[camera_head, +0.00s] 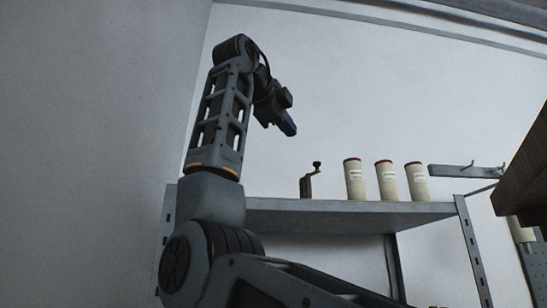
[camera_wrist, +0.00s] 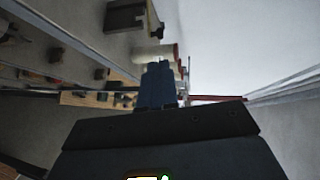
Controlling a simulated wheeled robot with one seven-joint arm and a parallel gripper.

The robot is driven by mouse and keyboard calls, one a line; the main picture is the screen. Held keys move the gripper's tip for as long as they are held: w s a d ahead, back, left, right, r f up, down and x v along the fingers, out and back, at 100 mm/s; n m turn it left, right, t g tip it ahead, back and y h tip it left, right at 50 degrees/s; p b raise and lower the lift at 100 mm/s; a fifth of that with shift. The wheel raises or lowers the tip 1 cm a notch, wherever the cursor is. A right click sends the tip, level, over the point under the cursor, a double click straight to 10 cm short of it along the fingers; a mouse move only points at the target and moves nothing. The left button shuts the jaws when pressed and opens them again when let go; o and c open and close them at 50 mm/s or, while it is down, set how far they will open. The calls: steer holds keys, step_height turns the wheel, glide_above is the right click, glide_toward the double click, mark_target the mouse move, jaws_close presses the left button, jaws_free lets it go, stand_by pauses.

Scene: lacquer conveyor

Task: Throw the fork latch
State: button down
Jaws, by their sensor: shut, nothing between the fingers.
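I cannot pick out a fork latch for certain in either view. My gripper (camera_head: 289,129) is raised in the air above the shelf in the head view, with its blue fingers pointing down and to the right. In the wrist view its blue fingers (camera_wrist: 158,86) are together, with nothing visible between them. A small dark upright fitting with a knobbed arm (camera_head: 310,181) stands on the shelf, below and a little right of my gripper and apart from it. A grey block with a dark part (camera_wrist: 128,16) shows at the top of the wrist view; I cannot tell what it is.
Three cream canisters with red tops (camera_head: 387,180) stand on the grey metal shelf (camera_head: 350,214), right of the fitting. A grey wall rail with hooks (camera_head: 465,171) is farther right. A brown wooden piece (camera_head: 525,175) juts in at the right edge.

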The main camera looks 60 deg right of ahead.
mark_target(316, 162)
steer(key=shift+m, duration=0.3)
steer(key=p+x, duration=0.3)
steer(key=x, duration=1)
steer(key=shift+s+d, duration=0.1)
steer(key=shift+d, duration=0.1)
